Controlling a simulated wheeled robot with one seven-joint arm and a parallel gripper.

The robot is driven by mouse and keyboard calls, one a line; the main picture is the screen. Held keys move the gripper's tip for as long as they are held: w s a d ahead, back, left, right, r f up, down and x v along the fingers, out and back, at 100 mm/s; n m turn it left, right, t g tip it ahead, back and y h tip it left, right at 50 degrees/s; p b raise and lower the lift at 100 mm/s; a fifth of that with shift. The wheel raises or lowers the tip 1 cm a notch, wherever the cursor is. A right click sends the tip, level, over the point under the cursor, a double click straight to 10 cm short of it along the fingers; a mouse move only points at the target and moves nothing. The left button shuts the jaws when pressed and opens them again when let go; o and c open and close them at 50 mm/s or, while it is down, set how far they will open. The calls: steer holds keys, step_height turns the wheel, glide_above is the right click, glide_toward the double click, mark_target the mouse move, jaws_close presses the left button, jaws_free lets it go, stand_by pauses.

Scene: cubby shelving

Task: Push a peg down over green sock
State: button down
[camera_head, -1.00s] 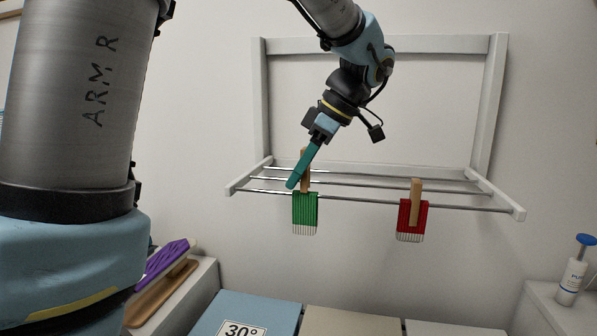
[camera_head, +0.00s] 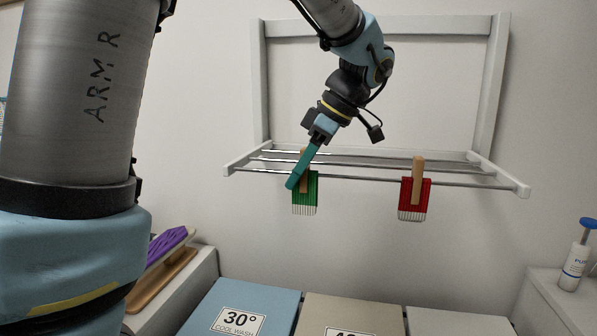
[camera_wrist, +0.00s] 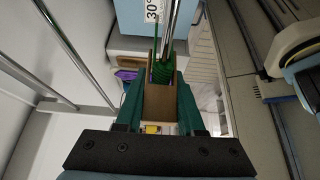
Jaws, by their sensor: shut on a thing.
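The green sock (camera_head: 304,199) with a pale striped lower end hangs on the front rod of the drying rack. A wooden peg (camera_head: 304,157) stands upright at the sock's top edge, and its lower part overlaps the sock. My gripper (camera_head: 292,185) has teal fingers that slant down in front of the peg and cover part of it. In the wrist view the fingers are shut on the peg (camera_wrist: 160,108), one on each side. The green sock (camera_wrist: 162,72) shows just past the peg, by the rod. How deep the peg grips the sock is partly hidden.
The white drying rack (camera_head: 516,188) is fixed to the wall with several metal rods. A red sock (camera_head: 405,205) hangs to the right with its own wooden peg (camera_head: 417,180). Labelled bins (camera_head: 265,300) stand below.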

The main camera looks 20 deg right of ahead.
steer(key=shift+c, duration=2.2)
jaws_free()
